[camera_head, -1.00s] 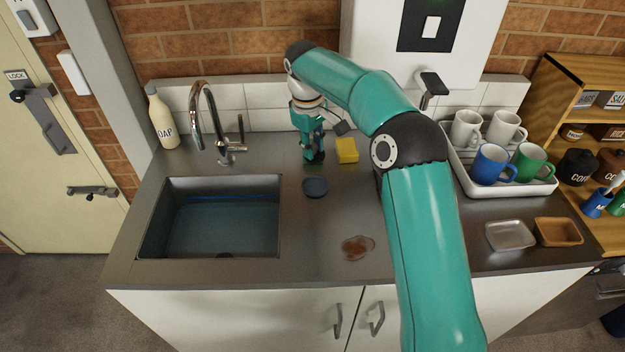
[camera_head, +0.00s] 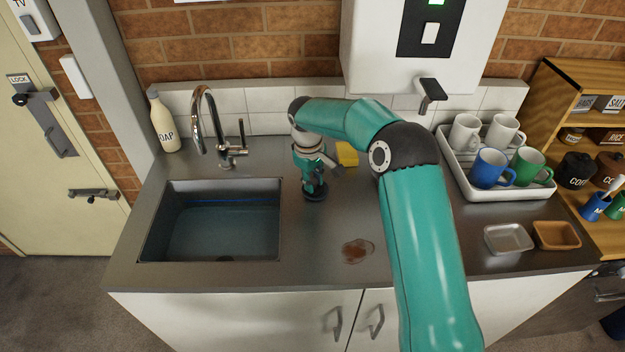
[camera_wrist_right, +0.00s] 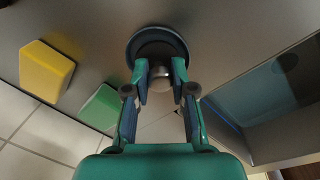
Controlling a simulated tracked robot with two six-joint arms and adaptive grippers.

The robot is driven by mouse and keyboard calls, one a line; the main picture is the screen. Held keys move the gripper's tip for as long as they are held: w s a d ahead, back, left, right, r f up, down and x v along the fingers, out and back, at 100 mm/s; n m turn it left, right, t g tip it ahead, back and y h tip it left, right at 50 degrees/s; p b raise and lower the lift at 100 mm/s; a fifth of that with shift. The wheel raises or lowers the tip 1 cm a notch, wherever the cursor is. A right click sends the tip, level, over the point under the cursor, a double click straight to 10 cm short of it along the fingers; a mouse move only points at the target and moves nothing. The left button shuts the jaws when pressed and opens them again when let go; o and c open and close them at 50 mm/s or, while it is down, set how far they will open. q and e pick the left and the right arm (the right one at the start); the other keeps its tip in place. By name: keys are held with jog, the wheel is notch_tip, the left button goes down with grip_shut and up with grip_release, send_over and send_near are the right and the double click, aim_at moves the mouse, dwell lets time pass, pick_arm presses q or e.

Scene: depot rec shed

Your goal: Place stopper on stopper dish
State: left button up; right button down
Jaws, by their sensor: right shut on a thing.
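My right gripper (camera_head: 313,190) points down over the dark blue stopper dish (camera_head: 307,197) on the counter, right of the sink. In the right wrist view the dish's round rim (camera_wrist_right: 134,40) shows just beyond the fingertips (camera_wrist_right: 160,78). The fingers are shut on the stopper (camera_wrist_right: 160,50), a dark round piece that appears within the dish's outline. The fingers hide part of it, and I cannot tell whether it touches the dish. My left gripper is not in view.
The sink (camera_head: 212,222) with its tap (camera_head: 215,125) lies left of the dish. A yellow sponge (camera_head: 347,154) is behind the arm; a green block (camera_wrist_right: 102,108) lies near it. A brown spill (camera_head: 357,250) is in front. A mug tray (camera_head: 505,190) stands right.

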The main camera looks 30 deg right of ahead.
jog(key=shift+f, duration=0.1)
jog(key=c, duration=0.7)
grip_release()
jog(key=r, duration=0.4)
jog(key=a+r, duration=0.1)
jog(key=r, duration=0.7)
jog(key=shift+s+a+r+b, duration=0.1)
jog(key=shift+s+a+b, duration=0.05)
jog(key=shift+b, duration=0.2)
